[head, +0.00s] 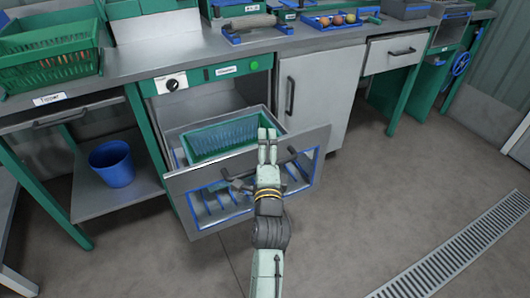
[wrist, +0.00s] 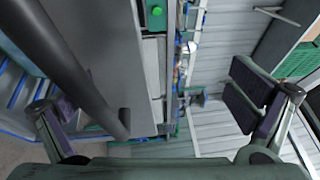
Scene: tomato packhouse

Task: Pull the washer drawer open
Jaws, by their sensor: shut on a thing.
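The washer (head: 211,74), with a dark knob and green button on its panel, stands under the counter. Its drawer (head: 205,208), with a grey, blue-framed front, stands out from the cabinet. A green basket (head: 215,138) sits inside the drawer. In the wrist view the handle (wrist: 70,65) runs as a thick dark bar beside the left finger.
A blue bucket (head: 112,164) stands on the shelf to the left. A grey cupboard door (head: 318,95) is to the right of the washer. The floor in front is clear, with a drain grate (head: 450,262).

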